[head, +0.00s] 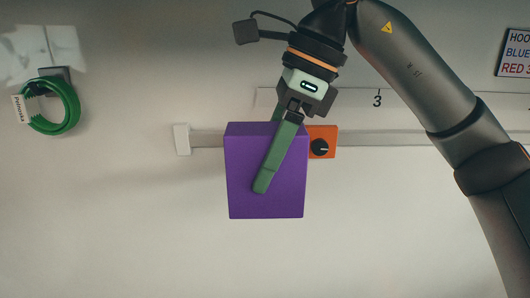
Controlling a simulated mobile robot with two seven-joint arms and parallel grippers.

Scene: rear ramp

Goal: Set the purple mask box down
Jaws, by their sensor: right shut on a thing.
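The purple mask box (240,180) is in the middle of the head view, in front of a pale wall. My right gripper (262,188) comes down from above, and one green finger lies across the front face of the box. The gripper is shut on the box; its other finger is mostly hidden behind the box. The box looks upright, and no surface shows beneath it. My left gripper is not in the head view.
A rail (400,138) runs along the wall behind the box, with an orange block with a black knob (329,132) on it. A green coiled cable (72,116) hangs at the left. A lettered sign (515,53) is at the upper right. The lower wall is bare.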

